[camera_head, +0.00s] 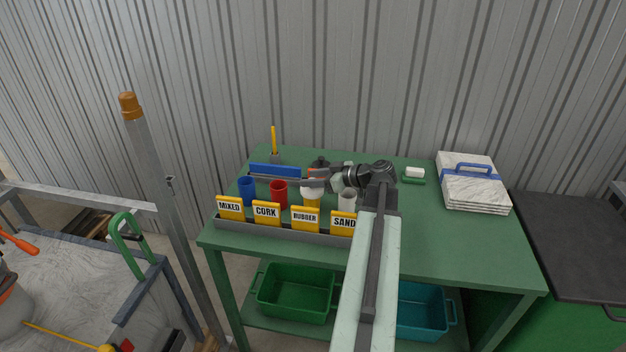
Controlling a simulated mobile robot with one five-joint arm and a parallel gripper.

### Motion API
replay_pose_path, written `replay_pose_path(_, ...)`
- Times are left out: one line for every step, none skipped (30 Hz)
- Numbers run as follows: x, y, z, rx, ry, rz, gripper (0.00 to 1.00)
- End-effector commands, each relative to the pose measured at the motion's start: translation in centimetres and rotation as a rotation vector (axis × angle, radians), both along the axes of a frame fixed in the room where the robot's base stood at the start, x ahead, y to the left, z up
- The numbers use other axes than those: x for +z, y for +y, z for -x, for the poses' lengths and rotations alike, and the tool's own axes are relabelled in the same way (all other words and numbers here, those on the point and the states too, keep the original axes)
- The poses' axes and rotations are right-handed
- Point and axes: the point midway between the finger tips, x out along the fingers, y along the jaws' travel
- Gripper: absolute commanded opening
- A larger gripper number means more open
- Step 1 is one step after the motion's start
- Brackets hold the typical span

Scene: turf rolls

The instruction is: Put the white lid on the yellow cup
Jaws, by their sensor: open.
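The yellow cup (312,202) stands on the green table behind the sign rail, between the red cup and a pale cup. A white round piece, which looks like the white lid (311,190), shows directly at the top of the yellow cup. Whether it is seated level cannot be told at this size. My gripper (315,181) reaches in from the right, just above and behind the white piece, with its jaws open. My gripper and wrist hide part of the area behind the cup.
A blue cup (247,190), a red cup (279,192) and a pale cup (347,201) stand beside it. Yellow signs (266,213) line the table's front. White slabs (474,185) with a blue handle lie at right. The table's right front is clear.

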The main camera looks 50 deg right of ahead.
Motion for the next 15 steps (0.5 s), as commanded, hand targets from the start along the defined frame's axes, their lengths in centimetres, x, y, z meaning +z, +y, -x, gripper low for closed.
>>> replay_pose_path(1.0,-0.4,1.3,-0.005,0.000,0.000,0.44)
replay_pose_path(1.3,-0.5,2.0,-0.004,0.000,0.000,0.44)
replay_pose_path(1.8,-0.8,3.0,-0.006,0.000,0.000,0.44)
replay_pose_path(2.1,-1.0,3.8,-0.005,0.000,0.000,0.44)
replay_pose_path(2.4,-1.2,4.5,-0.006,0.000,0.000,0.44)
replay_pose_path(2.8,-1.4,5.4,-0.007,0.000,0.000,0.44)
replay_pose_path(3.1,-1.6,6.2,-0.006,0.000,-0.001,0.44)
replay_pose_path(3.4,-1.8,6.8,-0.006,0.000,0.000,0.44)
replay_pose_path(3.7,-2.0,7.6,-0.005,0.000,0.000,0.44)
replay_pose_path(3.9,-2.1,8.2,-0.005,0.000,0.000,0.44)
replay_pose_path(4.0,-2.2,8.6,-0.005,0.000,0.000,0.44)
replay_pose_path(4.2,-2.4,9.2,-0.004,0.000,0.000,0.44)
replay_pose_path(4.3,-2.5,9.6,-0.004,0.000,0.000,0.44)
replay_pose_path(4.4,-2.6,9.9,-0.004,0.000,0.000,0.44)
replay_pose_path(4.5,-2.6,10.2,-0.003,0.000,0.000,0.44)
